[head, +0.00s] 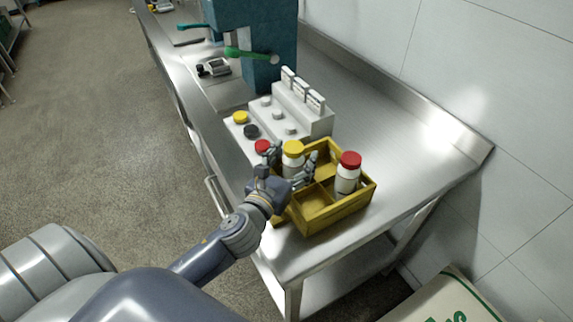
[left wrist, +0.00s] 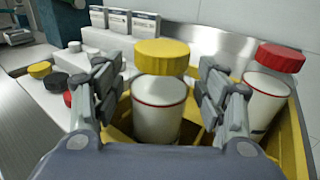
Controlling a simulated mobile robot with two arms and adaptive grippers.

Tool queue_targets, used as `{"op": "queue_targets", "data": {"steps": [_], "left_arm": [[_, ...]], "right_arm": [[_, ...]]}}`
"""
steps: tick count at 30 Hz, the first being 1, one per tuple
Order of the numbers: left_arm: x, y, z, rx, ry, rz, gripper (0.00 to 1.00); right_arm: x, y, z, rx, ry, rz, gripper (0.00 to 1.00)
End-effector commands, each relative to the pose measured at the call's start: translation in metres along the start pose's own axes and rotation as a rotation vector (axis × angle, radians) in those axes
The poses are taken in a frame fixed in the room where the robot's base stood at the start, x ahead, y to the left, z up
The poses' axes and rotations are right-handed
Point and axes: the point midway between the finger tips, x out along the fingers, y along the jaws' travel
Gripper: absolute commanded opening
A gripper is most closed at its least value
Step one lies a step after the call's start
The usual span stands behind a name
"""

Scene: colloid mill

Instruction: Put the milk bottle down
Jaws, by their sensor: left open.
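A white milk bottle with a yellow cap (head: 293,148) stands upright in a compartment of the yellow crate (head: 343,208). My left gripper (head: 290,166) is open around this bottle, one finger on each side. In the left wrist view the yellow-capped bottle (left wrist: 160,100) sits between the two open fingers, with gaps visible on both sides. A second white bottle with a red cap (head: 348,173) stands in another compartment to the right; it also shows in the left wrist view (left wrist: 266,95). The bottles' lower parts are hidden by the crate walls. My right gripper is not in view.
A white stepped stand (head: 300,118) with yellow, black and red round lids and small labelled cards is behind the crate. A teal machine with a green handle (head: 262,70) stands further back. The steel table (head: 400,150) is clear to the right, against the wall.

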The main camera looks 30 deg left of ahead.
Motion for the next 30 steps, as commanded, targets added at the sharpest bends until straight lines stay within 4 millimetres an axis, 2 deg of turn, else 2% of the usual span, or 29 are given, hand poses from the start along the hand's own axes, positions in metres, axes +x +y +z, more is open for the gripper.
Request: {"op": "queue_targets", "data": {"steps": [5,18,24,30], "left_arm": [[-0.019,0.0,-0.002,0.0,0.001,-0.001,0.66],[-0.093,0.0,-0.002,-0.001,0.001,0.0,0.66],[-0.113,0.0,-0.001,-0.002,0.0,0.0,0.66],[-0.12,0.0,0.001,-0.001,-0.002,0.0,0.66]], "right_arm": [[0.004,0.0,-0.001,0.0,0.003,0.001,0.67],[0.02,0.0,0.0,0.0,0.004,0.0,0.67],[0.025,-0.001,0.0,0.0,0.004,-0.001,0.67],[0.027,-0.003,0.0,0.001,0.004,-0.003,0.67]]}}
